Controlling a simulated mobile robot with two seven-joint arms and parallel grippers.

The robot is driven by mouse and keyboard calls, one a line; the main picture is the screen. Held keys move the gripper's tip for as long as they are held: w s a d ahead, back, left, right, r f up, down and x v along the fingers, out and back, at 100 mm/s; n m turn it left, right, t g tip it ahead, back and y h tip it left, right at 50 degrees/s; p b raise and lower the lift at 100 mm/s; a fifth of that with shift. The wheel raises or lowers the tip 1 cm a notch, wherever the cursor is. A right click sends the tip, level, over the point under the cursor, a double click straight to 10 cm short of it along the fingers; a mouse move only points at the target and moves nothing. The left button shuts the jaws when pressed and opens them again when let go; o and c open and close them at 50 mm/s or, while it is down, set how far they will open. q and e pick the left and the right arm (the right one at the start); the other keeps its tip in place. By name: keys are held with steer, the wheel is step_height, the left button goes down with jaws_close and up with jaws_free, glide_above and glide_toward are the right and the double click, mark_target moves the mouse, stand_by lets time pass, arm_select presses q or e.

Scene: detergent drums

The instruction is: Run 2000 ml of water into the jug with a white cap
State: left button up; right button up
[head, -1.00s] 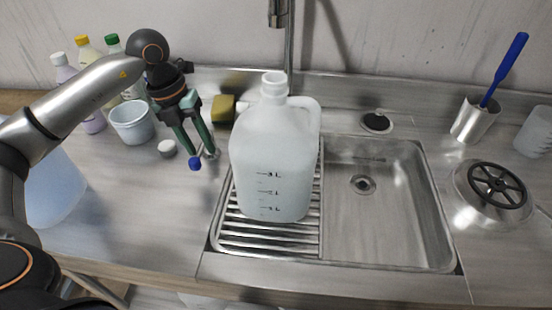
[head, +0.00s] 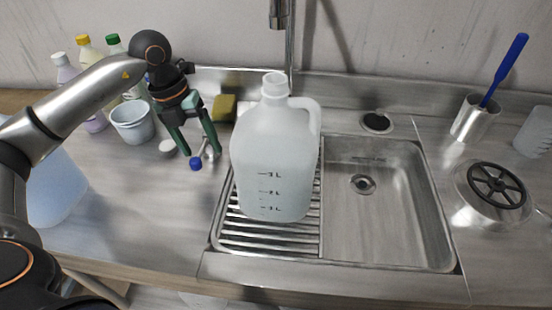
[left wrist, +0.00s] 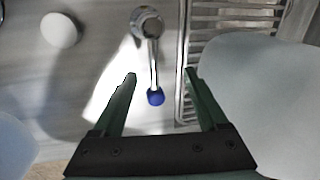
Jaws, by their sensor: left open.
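The translucent jug (head: 272,150) stands upright on the ribbed drainer, its 1, 2 and 3 L marks facing me. Its mouth is uncapped; I cannot make out a water level in it. A white cap (head: 167,147) lies on the counter to the left, also in the left wrist view (left wrist: 59,30). The tap spout (head: 283,20) hangs above and behind the jug's mouth. The tap lever with a blue tip (head: 195,163) sits left of the drainer. My left gripper (head: 202,154) is open, its fingers either side of the lever (left wrist: 155,97). My right gripper is out of view.
The sink basin (head: 385,210) right of the jug is empty. Bottles (head: 90,55), a small bucket (head: 132,122) and a sponge (head: 224,108) stand at the back left. A bluish container (head: 55,190) is partly behind my arm. A brush holder (head: 474,118) stands right.

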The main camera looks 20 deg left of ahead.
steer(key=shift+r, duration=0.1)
arm_select(q)
steer(key=shift+s+a+r+p, duration=0.1)
steer(key=shift+a+r+p, duration=0.05)
steer(key=shift+r+p, duration=0.9)
steer(key=shift+a+r+p, duration=0.15)
steer(key=shift+r+p, duration=0.7)
steer(key=shift+r, duration=0.35)
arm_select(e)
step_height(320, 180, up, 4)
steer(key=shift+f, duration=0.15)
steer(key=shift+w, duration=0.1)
arm_select(q)
step_height(320, 180, up, 12)
steer(key=a+p, duration=0.1)
steer(key=a, duration=0.1)
steer(key=shift+s+a, duration=0.15)
steer(key=shift+s, duration=0.3)
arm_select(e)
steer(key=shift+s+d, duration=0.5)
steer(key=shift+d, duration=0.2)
arm_select(q)
steer(key=shift+r, duration=0.1)
